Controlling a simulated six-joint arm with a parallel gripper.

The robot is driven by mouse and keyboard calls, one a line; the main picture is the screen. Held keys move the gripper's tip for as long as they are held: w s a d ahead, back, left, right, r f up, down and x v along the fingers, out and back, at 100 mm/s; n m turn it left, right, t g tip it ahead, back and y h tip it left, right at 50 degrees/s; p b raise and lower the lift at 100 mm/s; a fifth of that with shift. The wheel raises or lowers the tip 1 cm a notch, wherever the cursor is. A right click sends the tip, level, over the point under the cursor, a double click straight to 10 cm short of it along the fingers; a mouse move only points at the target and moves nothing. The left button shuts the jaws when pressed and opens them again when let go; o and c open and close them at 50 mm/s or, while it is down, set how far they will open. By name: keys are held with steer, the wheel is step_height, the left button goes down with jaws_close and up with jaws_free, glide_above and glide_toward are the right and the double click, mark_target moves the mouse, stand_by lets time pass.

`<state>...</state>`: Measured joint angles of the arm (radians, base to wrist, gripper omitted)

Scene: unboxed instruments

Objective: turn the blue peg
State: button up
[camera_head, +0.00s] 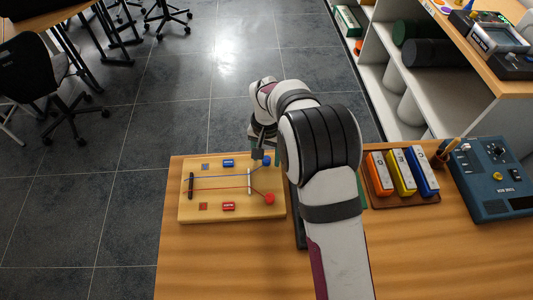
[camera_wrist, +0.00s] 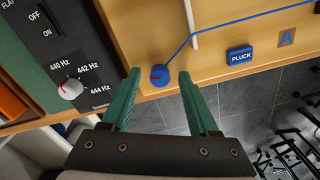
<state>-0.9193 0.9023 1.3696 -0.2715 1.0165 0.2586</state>
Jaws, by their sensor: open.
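My gripper is open and empty. In the head view the blue peg (camera_head: 266,160) shows at the board's upper right corner, just right of my gripper (camera_head: 260,152). A blue string (camera_wrist: 215,26) runs from the peg over a pale bridge. A red peg (camera_head: 269,199) stands at the board's lower right.
A dark panel with a red-marked white dial (camera_wrist: 70,89) lies close beside my gripper. A blue PLUCK button (camera_wrist: 240,55) is on the board. Coloured blocks (camera_head: 402,172) and a blue device (camera_head: 492,180) stand to the right. The table's far edge is near the peg.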

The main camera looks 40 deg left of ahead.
mark_target(267, 159)
step_height(267, 159, up, 16)
steer(key=shift+f, duration=0.1)
stand_by(0.4)
steer(key=d+r+m, duration=0.2)
steer(key=d+r, duration=0.1)
steer(key=d, duration=0.8)
steer(key=d+r+m, duration=0.3)
steer(key=d+r, duration=0.1)
steer(key=d, duration=0.7)
steer(key=s+d+f+m+y, duration=0.1)
steer(key=s+d+f+m, duration=0.1)
steer(key=s+d, duration=0.4)
steer(key=s+d+f+m, duration=0.3)
steer(key=s+d, duration=0.4)
steer(key=s, duration=0.3)
steer(key=shift+s+d+y, duration=0.15)
steer(key=shift+s+y, duration=0.2)
steer(key=shift+y, duration=0.05)
